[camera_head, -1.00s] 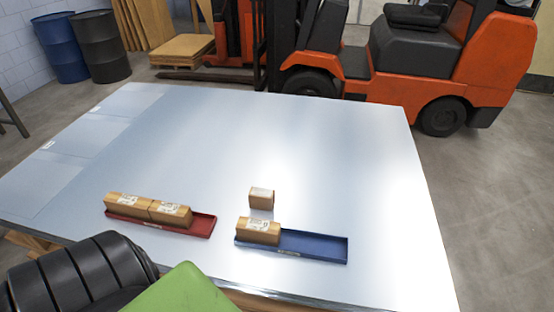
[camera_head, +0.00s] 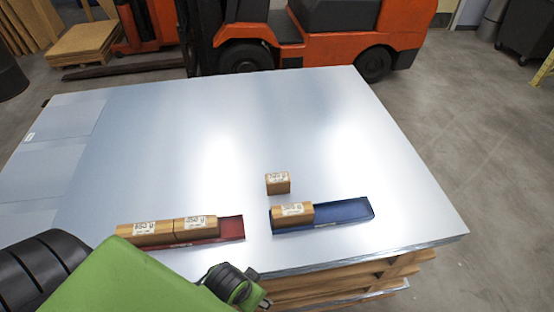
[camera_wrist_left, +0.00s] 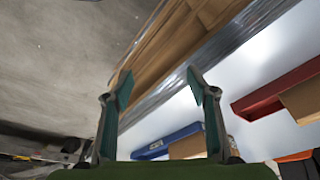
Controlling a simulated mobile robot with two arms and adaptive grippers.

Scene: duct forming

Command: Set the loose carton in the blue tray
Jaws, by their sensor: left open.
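The loose carton (camera_head: 278,183) is a small brown box with a white label, sitting on the sheet-metal tabletop just behind the blue tray. The blue tray (camera_head: 345,211) holds one carton (camera_head: 292,214) in its left part; its right part is empty. The blue tray also shows in the left wrist view (camera_wrist_left: 165,143), with part of a carton (camera_wrist_left: 188,147) at it. My left gripper (camera_wrist_left: 158,85) is open with nothing between its fingers, near the table's edge and apart from the trays. I do not see the right gripper.
A red tray (camera_head: 232,228) with two cartons (camera_head: 165,231) stands left of the blue tray. An orange forklift (camera_head: 340,45) stands beyond the table.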

